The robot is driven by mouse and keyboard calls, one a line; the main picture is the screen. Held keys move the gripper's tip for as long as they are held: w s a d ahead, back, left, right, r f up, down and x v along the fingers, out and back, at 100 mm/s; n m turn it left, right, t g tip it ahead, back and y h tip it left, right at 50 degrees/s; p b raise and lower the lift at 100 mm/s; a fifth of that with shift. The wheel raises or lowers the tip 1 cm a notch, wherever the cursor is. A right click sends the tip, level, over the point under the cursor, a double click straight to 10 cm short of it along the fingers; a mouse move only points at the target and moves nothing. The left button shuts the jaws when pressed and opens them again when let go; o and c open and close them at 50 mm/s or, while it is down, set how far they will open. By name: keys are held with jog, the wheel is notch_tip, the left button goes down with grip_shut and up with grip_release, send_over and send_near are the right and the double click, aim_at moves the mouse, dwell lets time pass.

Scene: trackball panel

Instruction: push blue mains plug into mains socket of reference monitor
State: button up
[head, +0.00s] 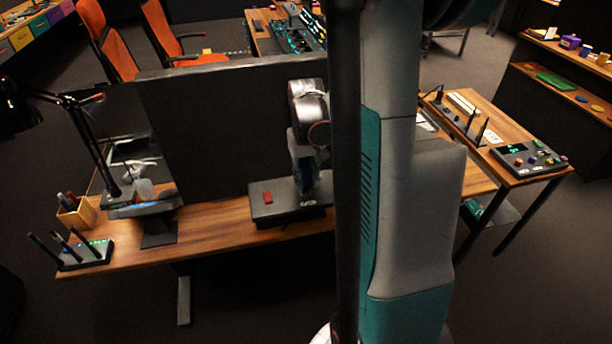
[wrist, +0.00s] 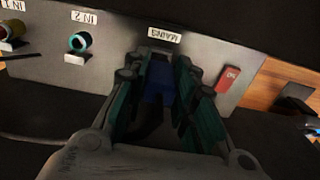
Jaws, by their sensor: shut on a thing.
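The blue mains plug (wrist: 157,85) is between the two fingers of my gripper (wrist: 160,62) in the wrist view. My gripper is shut on it. The plug's front end is at the grey connector panel (wrist: 115,62), just below the MAINS label (wrist: 164,36). The mains socket is hidden behind the plug and fingers, so I cannot tell how far the plug is in. In the head view my gripper (head: 307,180) is low over the dark panel box (head: 270,212) on the wooden desk, and the plug is too small to make out clearly.
A red switch (wrist: 228,79) is right of the fingers; the IN 2 connector (wrist: 78,42) is to the left. A dark upright screen (head: 235,130) stands along the desk. A desk lamp (head: 85,145) and a router (head: 85,253) stand at the left.

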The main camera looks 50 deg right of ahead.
aim_at(306, 163)
jog(key=shift+f+b, duration=1.05)
jog(key=shift+f, duration=0.25)
jog(key=o, duration=1)
jog(key=shift+o, duration=0.2)
notch_tip(306, 163, up, 12)
dwell(0.4)
